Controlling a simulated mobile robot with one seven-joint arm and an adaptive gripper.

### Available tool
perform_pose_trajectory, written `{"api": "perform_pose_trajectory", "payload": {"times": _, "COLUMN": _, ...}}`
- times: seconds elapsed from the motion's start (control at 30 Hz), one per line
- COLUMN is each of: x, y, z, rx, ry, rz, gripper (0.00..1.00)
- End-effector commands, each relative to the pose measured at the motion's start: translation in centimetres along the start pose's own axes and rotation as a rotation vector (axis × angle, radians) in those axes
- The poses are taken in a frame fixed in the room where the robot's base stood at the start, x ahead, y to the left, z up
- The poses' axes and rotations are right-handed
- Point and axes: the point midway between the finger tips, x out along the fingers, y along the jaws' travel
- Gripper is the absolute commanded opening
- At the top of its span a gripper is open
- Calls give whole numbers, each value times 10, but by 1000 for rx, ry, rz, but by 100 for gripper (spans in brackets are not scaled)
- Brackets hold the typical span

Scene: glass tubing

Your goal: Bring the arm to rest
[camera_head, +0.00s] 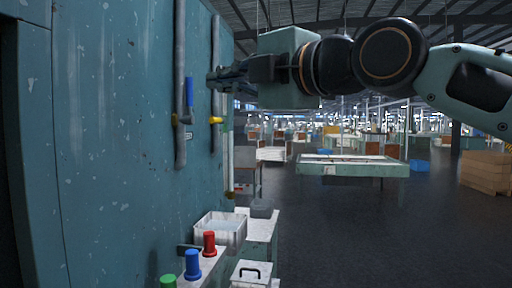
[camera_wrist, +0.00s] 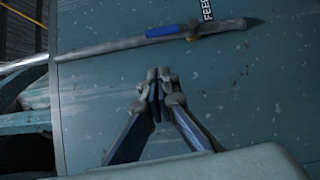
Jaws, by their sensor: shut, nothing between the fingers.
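My gripper (camera_head: 213,82) is shut and empty, held out level toward the left at the end of my arm (camera_head: 345,65). In the head view its tips are close to the teal panel's pipes; whether they touch cannot be told. In the wrist view the shut fingers (camera_wrist: 157,84) point at the bare teal panel (camera_wrist: 235,75). A grey pipe with a blue-handled valve (camera_wrist: 165,31) crosses above them there. The blue handle also shows in the head view (camera_head: 189,92), in line with its pipe.
A second pipe has a yellow valve handle (camera_head: 216,121). Below stand a white tray (camera_head: 220,229), red (camera_head: 209,243), blue (camera_head: 192,264) and green (camera_head: 168,281) capped pieces, and a box with a black handle (camera_head: 250,276). A long teal table (camera_head: 352,168) stands farther back.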

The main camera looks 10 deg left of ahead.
Motion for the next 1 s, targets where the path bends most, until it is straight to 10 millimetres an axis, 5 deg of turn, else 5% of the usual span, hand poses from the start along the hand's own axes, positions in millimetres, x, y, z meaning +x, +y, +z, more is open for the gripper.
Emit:
{"api": "perform_pose_trajectory", "payload": {"times": 0.27, "x": -16, "y": -26, "z": 11, "rx": 120, "ry": -53, "rz": -75, "gripper": 0}}
{"api": "perform_pose_trajectory", "payload": {"times": 0.67, "x": -85, "y": -144, "z": 36, "rx": 632, "ry": -348, "rz": -314, "gripper": 0}}
{"api": "perform_pose_trajectory", "payload": {"times": 1.0, "x": -161, "y": -252, "z": 46, "rx": 1100, "ry": -742, "rz": -413, "gripper": 0}}
